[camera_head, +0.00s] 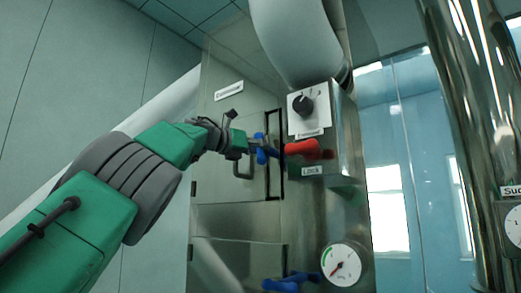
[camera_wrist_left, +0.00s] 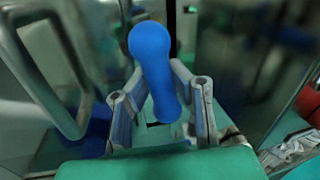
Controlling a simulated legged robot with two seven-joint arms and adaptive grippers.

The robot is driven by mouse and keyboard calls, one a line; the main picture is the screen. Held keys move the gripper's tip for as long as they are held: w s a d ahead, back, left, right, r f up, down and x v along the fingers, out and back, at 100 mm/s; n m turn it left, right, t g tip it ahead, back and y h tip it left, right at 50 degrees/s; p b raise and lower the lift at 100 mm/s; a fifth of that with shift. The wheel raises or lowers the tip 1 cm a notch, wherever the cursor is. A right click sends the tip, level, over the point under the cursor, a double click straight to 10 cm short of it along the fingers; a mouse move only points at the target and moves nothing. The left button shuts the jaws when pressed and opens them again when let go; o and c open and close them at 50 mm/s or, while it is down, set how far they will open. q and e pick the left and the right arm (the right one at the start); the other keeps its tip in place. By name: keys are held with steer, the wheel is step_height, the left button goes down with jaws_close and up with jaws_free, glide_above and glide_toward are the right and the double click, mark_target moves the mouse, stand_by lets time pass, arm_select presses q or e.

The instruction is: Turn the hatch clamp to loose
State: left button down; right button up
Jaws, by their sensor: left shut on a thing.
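A blue clamp handle (camera_head: 262,151) sits at the edge of the upper hatch door (camera_head: 230,110) on the steel cabinet. My left gripper (camera_head: 252,149) reaches it from the left and is shut on it. In the left wrist view the blue clamp handle (camera_wrist_left: 152,55) stands upright between the two fingers of my left gripper (camera_wrist_left: 158,88). A second blue clamp handle (camera_head: 291,282) is lower on the cabinet, away from the gripper. My right gripper is not in view.
A red handle (camera_head: 303,147) is just right of the clamp, above a "Lock" label (camera_head: 311,170). A black knob (camera_head: 302,105) is above it and a gauge (camera_head: 343,264) below. A metal door handle (camera_wrist_left: 50,85) is close left of the fingers.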

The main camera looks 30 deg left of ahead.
arm_select(q)
steer(key=shift+w+f+m, duration=0.15)
steer(key=shift+f+m, duration=0.2)
steer(key=shift+m, duration=0.55)
steer(key=c, duration=1.4)
jaws_free()
steer(key=shift+w+a+r, duration=0.1)
steer(key=shift+w+a, duration=0.05)
steer(key=shift+s+a+r, duration=0.1)
steer(key=shift+s+r, duration=0.05)
steer(key=shift+s, duration=0.35)
steer(key=v, duration=1)
steer(key=shift+s+a, duration=0.25)
steer(key=shift+s, duration=0.1)
